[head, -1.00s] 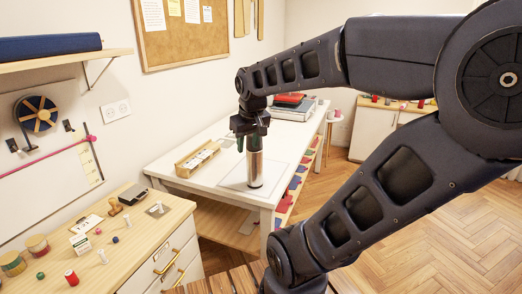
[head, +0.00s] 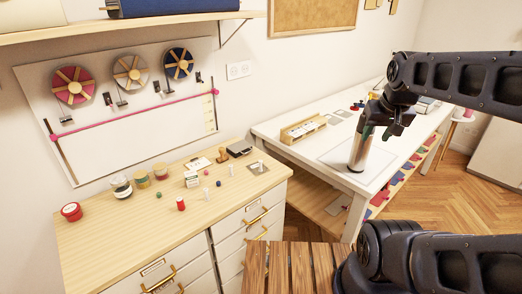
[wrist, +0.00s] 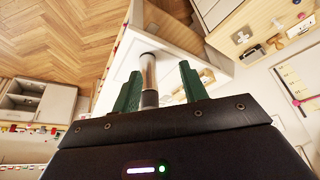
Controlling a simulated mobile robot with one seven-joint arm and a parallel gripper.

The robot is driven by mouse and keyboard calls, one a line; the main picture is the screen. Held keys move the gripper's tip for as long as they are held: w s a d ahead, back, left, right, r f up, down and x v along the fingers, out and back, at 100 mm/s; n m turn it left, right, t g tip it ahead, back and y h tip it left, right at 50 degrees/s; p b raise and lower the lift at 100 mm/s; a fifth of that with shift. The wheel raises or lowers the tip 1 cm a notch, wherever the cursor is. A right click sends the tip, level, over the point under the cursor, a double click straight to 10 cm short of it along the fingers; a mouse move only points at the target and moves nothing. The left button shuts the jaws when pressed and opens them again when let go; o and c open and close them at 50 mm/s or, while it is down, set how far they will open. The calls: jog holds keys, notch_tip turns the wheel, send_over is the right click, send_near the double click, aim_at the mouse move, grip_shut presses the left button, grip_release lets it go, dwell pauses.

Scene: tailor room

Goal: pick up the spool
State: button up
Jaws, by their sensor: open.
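A red thread spool (head: 181,204) stands on the light wooden drawer cabinet (head: 105,240) at the left of the head view. A pale spool (head: 206,194) stands close by, among several other small thread items. I cannot tell which spool the task means. My gripper (head: 379,131) is far to the right of them, over the white table, open and pointing down. In the wrist view its green fingers (wrist: 160,88) are apart, with a silver cylinder (wrist: 148,72) showing beyond and between them. I see nothing gripped.
The silver cylinder (head: 359,150) stands on the white table (head: 300,157) close to my gripper. Jars (head: 121,186), a stamp (head: 223,155) and a dark box (head: 239,149) crowd the cabinet's back. Ribbon reels (head: 74,86) hang on the wall.

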jog(key=shift+w+a, duration=0.1)
jog(key=w+a+f+m+g+y, duration=0.15)
jog(key=w+a+m, duration=0.25)
jog(key=w+a, duration=0.65)
jog(key=m+g, duration=0.4)
jog(key=m, duration=0.7)
send_near(206, 193)
jog(key=shift+t, duration=0.25)
jog(key=f, duration=0.5)
jog(key=shift+w+a+f, duration=0.15)
jog(key=shift+w+f, duration=0.2)
jog(key=shift+s+a+f, duration=0.1)
jog(key=shift+a+f, duration=0.15)
jog(key=shift+f, duration=0.6)
jog(key=shift+s+a+f, duration=0.1)
jog(key=shift+a+f, duration=0.15)
jog(key=shift+f, duration=0.6)
jog(key=shift+s+a+f, duration=0.1)
jog(key=shift+a+f, duration=0.15)
jog(key=shift+f, duration=0.6)
grip_shut()
